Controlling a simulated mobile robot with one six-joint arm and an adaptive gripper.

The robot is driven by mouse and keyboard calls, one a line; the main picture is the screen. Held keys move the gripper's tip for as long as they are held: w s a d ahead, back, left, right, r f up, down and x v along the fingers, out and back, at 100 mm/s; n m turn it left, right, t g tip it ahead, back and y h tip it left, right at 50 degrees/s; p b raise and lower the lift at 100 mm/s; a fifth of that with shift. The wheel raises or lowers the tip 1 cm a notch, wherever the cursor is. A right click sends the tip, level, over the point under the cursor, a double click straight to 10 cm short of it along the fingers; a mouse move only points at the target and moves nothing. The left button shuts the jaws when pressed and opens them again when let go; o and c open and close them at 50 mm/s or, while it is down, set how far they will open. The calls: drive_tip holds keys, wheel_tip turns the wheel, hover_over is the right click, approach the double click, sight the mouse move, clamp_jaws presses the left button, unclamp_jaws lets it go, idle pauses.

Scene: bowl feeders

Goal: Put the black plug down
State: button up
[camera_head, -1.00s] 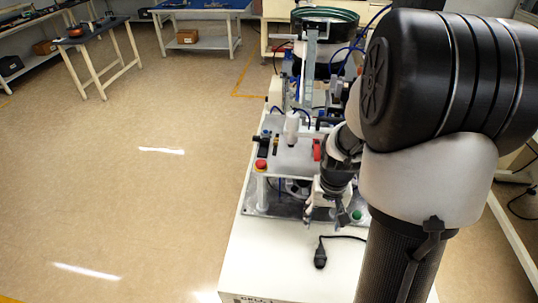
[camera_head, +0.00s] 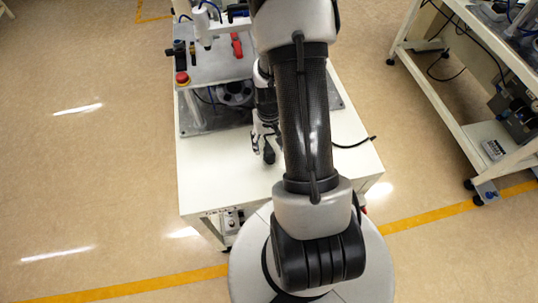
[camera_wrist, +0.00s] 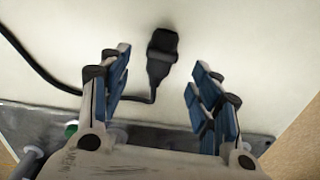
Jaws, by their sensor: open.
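The black plug (camera_wrist: 161,58) lies on the white tabletop in the wrist view, a little beyond my fingertips and roughly in line with the gap between them. Its black cable runs off to the left. My gripper (camera_wrist: 160,74) is open, with blue pads on both fingers and nothing between them. In the head view my gripper (camera_head: 262,146) is low over the table, and the plug (camera_head: 269,156) shows beside it, partly hidden by my arm. The cable (camera_head: 355,144) emerges on the right of my arm.
The white table (camera_head: 222,178) has clear room at its front left. Behind stands a machine plate with a red button (camera_head: 182,78) and a red part (camera_head: 236,45). A shelf cart (camera_head: 440,95) stands at the right, across a strip of floor.

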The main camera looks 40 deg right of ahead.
sight(269, 151)
wheel_tip(269, 151, down, 5)
drive_tip(key=shift+a+f+b, duration=0.1)
drive_tip(key=shift+f+b, duration=0.1)
drive_tip(key=shift+b, duration=0.85)
drive_tip(key=shift+r, duration=0.1)
drive_tip(key=shift+s, duration=0.1)
drive_tip(key=shift+c, duration=0.6)
drive_tip(key=c, duration=1.2)
wheel_tip(269, 151, up, 20)
drive_tip(key=p, duration=0.6)
